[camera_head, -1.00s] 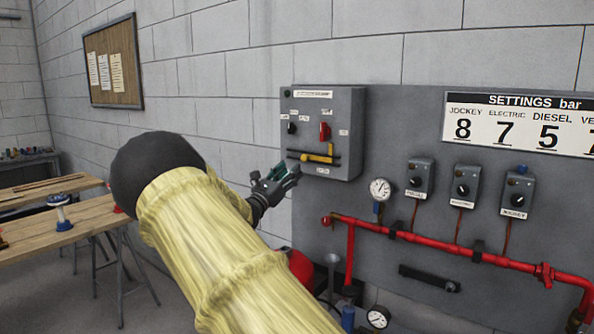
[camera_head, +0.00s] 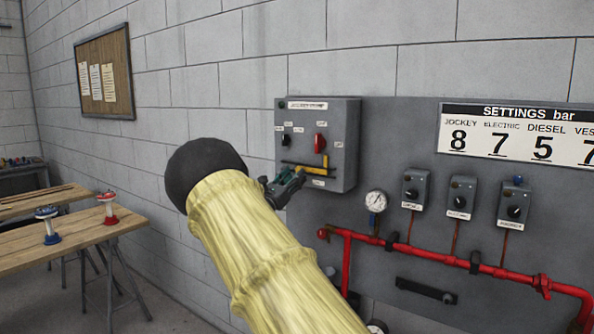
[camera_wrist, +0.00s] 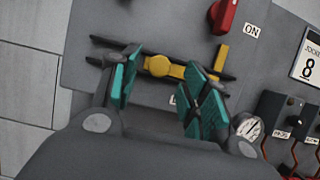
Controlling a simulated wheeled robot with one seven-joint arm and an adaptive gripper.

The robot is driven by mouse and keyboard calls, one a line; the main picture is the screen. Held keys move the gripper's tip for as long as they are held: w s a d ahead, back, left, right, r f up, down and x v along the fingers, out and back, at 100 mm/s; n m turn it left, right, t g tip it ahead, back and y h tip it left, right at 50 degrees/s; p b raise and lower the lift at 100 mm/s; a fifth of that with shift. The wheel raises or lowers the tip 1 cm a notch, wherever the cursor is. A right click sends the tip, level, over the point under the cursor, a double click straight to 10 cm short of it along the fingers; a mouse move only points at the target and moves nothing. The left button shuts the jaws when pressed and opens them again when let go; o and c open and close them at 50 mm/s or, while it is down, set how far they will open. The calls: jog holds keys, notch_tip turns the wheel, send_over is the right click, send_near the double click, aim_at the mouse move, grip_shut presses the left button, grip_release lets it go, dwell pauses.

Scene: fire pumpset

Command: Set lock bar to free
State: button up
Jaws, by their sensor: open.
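The lock bar (camera_head: 312,170) is yellow and sits in a dark slotted rail low on the front of a grey control box (camera_head: 343,140). It has a round knob and an upright end piece at its right. In the wrist view the lock bar (camera_wrist: 160,66) lies across the space between my fingertips. My gripper (camera_head: 287,186) is at the lower left of the box, with its teal finger pads spread. In the wrist view my gripper (camera_wrist: 163,68) is open, one finger on each side of the knob. I cannot tell whether it touches the bar.
A red rotary switch (camera_head: 320,143) is above the bar, and a black knob (camera_head: 286,162) is at its left. A pressure gauge (camera_head: 376,202), red pipe (camera_head: 412,252) and several small switch boxes are to the right. A wooden table (camera_head: 75,240) stands at the left.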

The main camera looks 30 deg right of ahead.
aim_at(310, 171)
jog(key=shift+p+x, duration=0.45)
jog(key=shift+x, duration=1)
jog(key=shift+f, duration=0.1)
grip_shut()
